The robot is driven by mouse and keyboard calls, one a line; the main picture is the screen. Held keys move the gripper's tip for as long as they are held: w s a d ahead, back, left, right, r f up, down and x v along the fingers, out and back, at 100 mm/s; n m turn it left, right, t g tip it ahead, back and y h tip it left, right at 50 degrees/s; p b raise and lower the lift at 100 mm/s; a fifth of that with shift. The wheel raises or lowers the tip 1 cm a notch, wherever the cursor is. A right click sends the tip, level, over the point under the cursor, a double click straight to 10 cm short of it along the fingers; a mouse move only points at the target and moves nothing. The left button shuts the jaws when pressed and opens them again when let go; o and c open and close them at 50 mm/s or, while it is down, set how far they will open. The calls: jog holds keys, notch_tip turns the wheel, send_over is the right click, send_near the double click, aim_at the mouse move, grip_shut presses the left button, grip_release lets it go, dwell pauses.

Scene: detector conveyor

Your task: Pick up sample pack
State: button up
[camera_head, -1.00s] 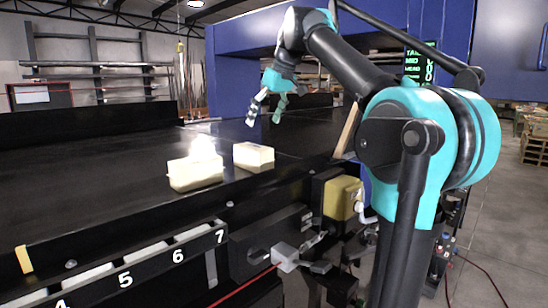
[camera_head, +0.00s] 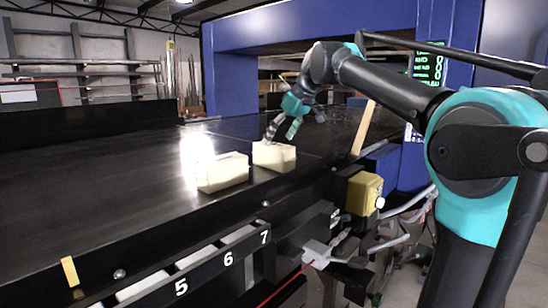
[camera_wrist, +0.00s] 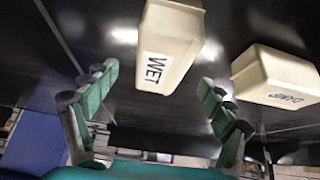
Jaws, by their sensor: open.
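Two cream block-shaped packs lie on the black conveyor. In the head view the farther pack (camera_head: 274,155) is just below my gripper (camera_head: 283,132), and the nearer pack (camera_head: 222,172) is to its left. In the wrist view a pack marked "WET" (camera_wrist: 168,45) lies ahead between the lines of my open, teal fingers (camera_wrist: 160,95). The second pack (camera_wrist: 278,75), with a label that looks like "DAMP", is to the right, outside the fingers. My gripper is empty. In the head view it partly overlaps the farther pack's top edge, and I cannot tell whether it touches.
The black conveyor belt (camera_head: 90,190) is wide and clear to the left of the packs. A blue frame (camera_head: 270,33) spans the belt behind. A numbered rail (camera_head: 205,268) and a yellow box (camera_head: 363,192) sit along the near edge.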

aim_at(269, 154)
jog(key=x, duration=0.8)
jog(key=shift+w+a, duration=0.1)
jog(key=shift+a, duration=0.05)
jog(key=c, duration=1.8)
jog(key=shift+r, duration=0.1)
jog(key=shift+r, duration=0.1)
